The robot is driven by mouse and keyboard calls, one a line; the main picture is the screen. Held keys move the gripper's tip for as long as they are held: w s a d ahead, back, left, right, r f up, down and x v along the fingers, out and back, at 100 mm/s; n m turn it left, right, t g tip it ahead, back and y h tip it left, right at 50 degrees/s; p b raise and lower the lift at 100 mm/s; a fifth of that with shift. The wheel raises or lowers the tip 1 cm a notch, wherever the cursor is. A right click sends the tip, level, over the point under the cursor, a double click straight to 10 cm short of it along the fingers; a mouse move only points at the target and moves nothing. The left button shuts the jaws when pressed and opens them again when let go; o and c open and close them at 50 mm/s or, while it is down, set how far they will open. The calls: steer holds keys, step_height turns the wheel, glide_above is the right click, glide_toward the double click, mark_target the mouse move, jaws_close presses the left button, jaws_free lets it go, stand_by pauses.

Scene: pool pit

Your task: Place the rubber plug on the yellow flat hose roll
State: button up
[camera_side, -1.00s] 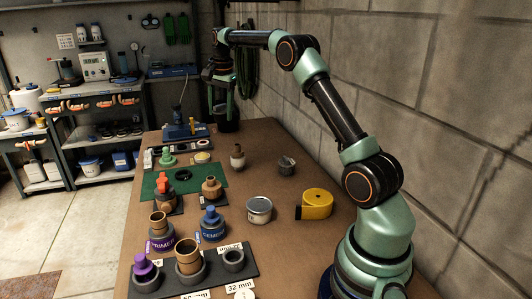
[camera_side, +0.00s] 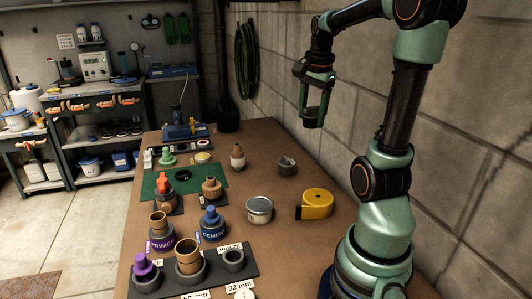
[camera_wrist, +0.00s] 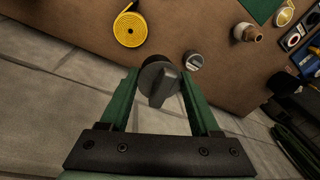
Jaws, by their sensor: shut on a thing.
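The yellow flat hose roll (camera_side: 317,203) lies on the brown bench near my base, its dark end facing left. It also shows at the top of the wrist view (camera_wrist: 130,30). My gripper (camera_side: 313,118) is raised above the bench, beyond the roll in the side view. In the wrist view, my gripper (camera_wrist: 160,80) is shut on a grey round piece with a raised tab, which looks like the rubber plug (camera_wrist: 158,86). In the side view the held piece is hard to make out between the fingertips.
A grey tin (camera_side: 259,209) stands left of the roll. A small dark round item (camera_side: 286,165) and a brown-topped bottle (camera_side: 237,157) stand farther back. A block wall (camera_side: 440,120) runs along the right.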

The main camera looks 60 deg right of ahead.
mark_target(308, 191)
steer(key=shift+s+a+f, duration=0.15)
steer(key=shift+s, duration=0.3)
steer(key=shift+s+f, duration=0.1)
steer(key=shift+f, duration=0.25)
step_height(308, 191, down, 19)
steer(key=shift+f, duration=0.2)
steer(key=shift+f, duration=0.15)
steer(key=o, duration=1.4)
steer(key=shift+c, duration=0.2)
